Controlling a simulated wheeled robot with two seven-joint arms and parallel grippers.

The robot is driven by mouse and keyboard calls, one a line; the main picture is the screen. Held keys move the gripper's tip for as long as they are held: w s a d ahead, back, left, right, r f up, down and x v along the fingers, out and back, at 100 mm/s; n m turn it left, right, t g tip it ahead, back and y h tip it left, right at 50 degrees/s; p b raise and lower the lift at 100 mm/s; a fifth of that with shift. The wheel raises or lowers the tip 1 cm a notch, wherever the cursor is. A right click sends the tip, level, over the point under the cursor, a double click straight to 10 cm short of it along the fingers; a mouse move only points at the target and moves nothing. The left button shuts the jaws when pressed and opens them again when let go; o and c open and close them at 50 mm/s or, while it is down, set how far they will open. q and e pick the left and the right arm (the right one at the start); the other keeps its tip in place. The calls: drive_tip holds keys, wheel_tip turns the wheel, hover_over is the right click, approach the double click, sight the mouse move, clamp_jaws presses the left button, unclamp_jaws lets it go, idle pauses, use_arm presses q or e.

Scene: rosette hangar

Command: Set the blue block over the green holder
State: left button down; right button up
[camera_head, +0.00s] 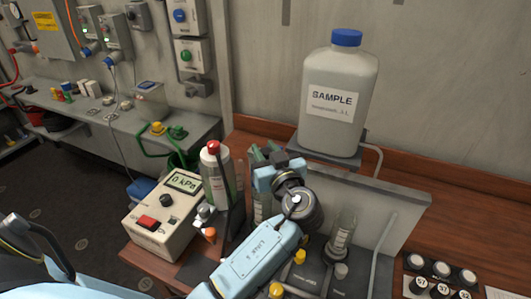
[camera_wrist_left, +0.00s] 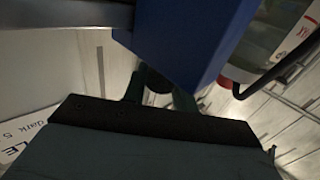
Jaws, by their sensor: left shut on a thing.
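My left gripper (camera_head: 265,153) reaches up from the lower middle of the head view, over the workbench and in front of the sample bottle. Its dark green fingers (camera_wrist_left: 160,88) show in the left wrist view, shut on the blue block (camera_wrist_left: 190,38), which fills the upper middle there. The exact contact is hidden by the block. I cannot make out the block in the head view. I cannot pick out the green holder for sure; a green frame (camera_head: 155,144) stands on the back-left bench. My right gripper is not in view.
A large sample bottle (camera_head: 338,100) with a blue cap stands behind the gripper. A gauge box (camera_head: 165,215) and a red-topped bottle (camera_head: 215,175) stand left. A glass cylinder (camera_head: 342,235) stands right, before a grey panel (camera_head: 385,205).

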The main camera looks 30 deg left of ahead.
use_arm(q)
drive_tip(key=c, duration=1.1)
unclamp_jaws()
drive_tip(key=shift+s+a, duration=0.1)
drive_tip(key=shift+a, duration=0.2)
drive_tip(key=shift+c, duration=0.2)
drive_tip(key=shift+d, duration=0.1)
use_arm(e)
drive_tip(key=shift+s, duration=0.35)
use_arm(q)
drive_tip(key=shift+s+d, duration=0.15)
drive_tip(key=shift+d, duration=0.1)
drive_tip(key=b+v, duration=0.3)
drive_tip(key=v, duration=0.9)
drive_tip(key=shift+s+d+b, duration=0.25)
drive_tip(key=shift+d+b, duration=0.05)
drive_tip(key=shift+b, duration=0.1)
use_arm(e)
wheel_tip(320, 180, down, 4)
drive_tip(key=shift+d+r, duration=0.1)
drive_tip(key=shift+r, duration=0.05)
